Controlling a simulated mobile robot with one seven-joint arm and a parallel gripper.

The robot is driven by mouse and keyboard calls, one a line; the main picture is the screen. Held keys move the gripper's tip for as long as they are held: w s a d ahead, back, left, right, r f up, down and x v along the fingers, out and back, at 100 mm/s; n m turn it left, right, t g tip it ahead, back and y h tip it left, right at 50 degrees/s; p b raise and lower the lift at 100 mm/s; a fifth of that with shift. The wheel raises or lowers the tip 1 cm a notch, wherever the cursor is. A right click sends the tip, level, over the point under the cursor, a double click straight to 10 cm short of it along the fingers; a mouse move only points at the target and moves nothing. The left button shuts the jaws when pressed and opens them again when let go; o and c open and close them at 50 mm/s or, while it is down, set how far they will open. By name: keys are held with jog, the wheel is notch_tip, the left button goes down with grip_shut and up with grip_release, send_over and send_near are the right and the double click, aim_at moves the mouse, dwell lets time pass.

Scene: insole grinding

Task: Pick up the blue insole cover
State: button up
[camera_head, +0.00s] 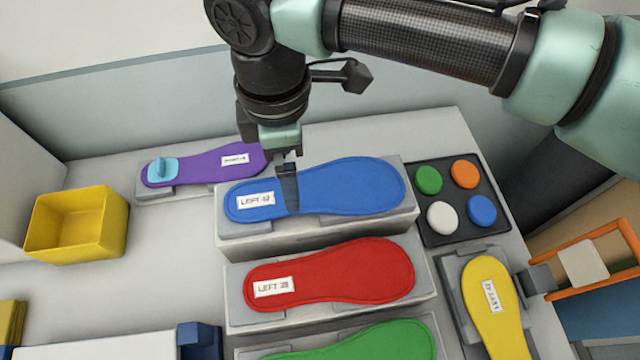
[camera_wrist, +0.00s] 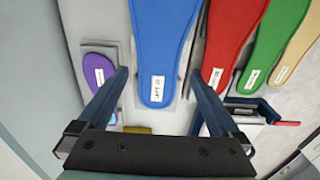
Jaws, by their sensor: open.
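The blue insole cover (camera_head: 350,188) lies flat on a grey block (camera_head: 320,236), with a white label near its narrow left end. It also shows in the wrist view (camera_wrist: 160,45), between my two fingers. My gripper (camera_head: 288,200) is open above the blue insole cover, just right of its label in the head view. Its fingers hide a narrow strip of the cover. The fingers also show in the wrist view (camera_wrist: 163,85), spread apart on either side with nothing held between them. I cannot tell how far the fingertips are above the cover.
A red insole (camera_head: 335,274) lies in front, with a green one (camera_head: 375,345) nearer. A purple insole (camera_head: 200,165) with a light-blue piece lies behind left. A black tray (camera_head: 450,236) of coloured discs and a yellow insole (camera_head: 492,305) are right. A yellow bin (camera_head: 75,225) stands left.

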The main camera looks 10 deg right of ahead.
aim_at(315, 192)
jog(key=shift+w+d+f+p, duration=0.1)
jog(key=shift+f+p, duration=0.35)
jog(key=shift+f, duration=2.15)
jog(key=shift+f, duration=0.2)
jog(key=c, duration=1)
jog(key=shift+r, duration=0.15)
